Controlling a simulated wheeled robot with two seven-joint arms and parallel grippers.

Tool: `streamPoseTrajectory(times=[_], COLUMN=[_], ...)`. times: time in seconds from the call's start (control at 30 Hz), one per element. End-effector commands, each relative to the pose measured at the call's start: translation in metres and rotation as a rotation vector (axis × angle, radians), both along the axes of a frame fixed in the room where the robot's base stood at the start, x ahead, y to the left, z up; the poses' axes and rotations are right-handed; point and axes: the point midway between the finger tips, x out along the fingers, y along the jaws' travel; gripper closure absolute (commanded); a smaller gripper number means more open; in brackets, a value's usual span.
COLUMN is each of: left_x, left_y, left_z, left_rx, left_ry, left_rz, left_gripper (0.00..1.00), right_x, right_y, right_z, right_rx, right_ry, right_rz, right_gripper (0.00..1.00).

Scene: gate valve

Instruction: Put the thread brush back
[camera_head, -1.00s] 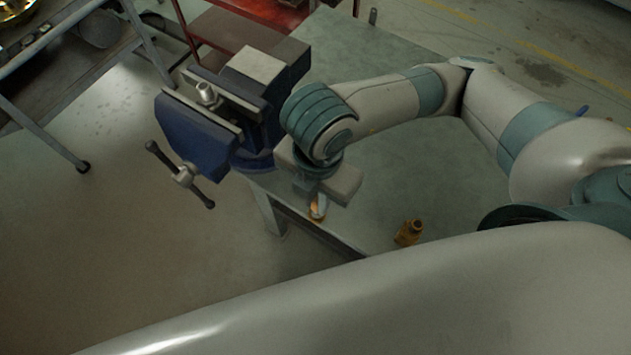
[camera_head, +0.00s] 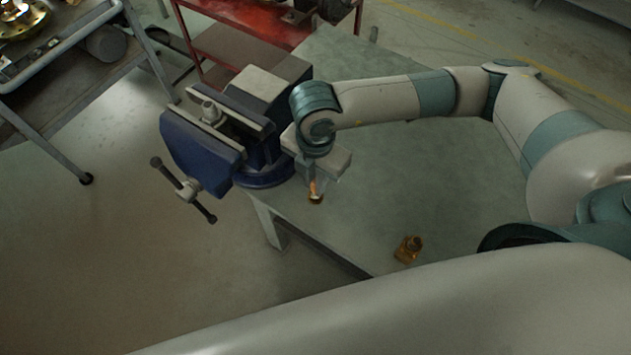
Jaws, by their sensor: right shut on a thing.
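My right gripper (camera_head: 316,183) points down over the front left part of the workbench, just right of the blue vise. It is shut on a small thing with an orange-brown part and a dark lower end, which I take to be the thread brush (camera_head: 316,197). The fingers hide most of it. I cannot tell whether its lower end touches the bench. My left gripper is not in view.
The blue vise (camera_head: 206,152) is fixed at the bench's left edge and holds a small metal fitting (camera_head: 211,112). A red cart (camera_head: 240,38) and a grey shelf trolley (camera_head: 60,55) stand behind.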

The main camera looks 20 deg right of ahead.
Motion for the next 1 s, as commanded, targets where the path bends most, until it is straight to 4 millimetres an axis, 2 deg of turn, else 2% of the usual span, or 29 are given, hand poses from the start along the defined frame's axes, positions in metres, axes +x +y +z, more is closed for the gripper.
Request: streamPoseTrajectory(times=[0.13,0.53,0.8,1.0], left_x=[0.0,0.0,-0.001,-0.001], left_y=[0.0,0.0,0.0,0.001], left_z=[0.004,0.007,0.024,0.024], left_rx=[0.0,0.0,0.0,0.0], left_ry=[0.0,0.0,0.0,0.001], left_rz=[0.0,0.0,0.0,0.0], left_gripper=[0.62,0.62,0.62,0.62], right_x=[0.009,0.009,0.009,0.009], right_y=[-0.003,-0.003,-0.003,-0.003], right_z=[-0.005,-0.009,-0.037,-0.047], right_rx=[0.0,-0.001,-0.001,0.001], right_ry=[-0.001,0.001,0.002,-0.001], right_rz=[0.0,0.0,-0.001,0.0], right_gripper=[1.0,1.0,1.0,1.0])
